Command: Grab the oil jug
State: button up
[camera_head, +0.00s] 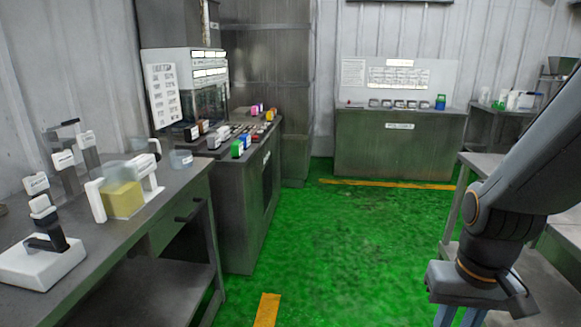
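A clear jug with yellow liquid in its lower part, likely the oil jug (123,198), stands on the left workbench (60,291). White handle-like parts show on both of its sides. My gripper (459,317) is at the lower right, far from the jug, across the green floor. It hangs downward, and two bluish finger-like parts run out of the bottom of the picture. Their tips are cut off, so its opening is not clear. Nothing held shows in it.
A white-based device (42,262) and labelled black-and-white items (88,150) stand beside the jug; a small clear cup (181,159) is behind it. A control desk (240,190) adjoins the workbench. A grey table (482,162) is at right. The green floor (345,245) between is clear.

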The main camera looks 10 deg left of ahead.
aim_at(140, 144)
jog(key=z, duration=0.05)
jog(key=i, duration=1.6)
jog(key=u, duration=0.8)
jog(key=i, duration=0.85)
jog(key=u, duration=0.9)
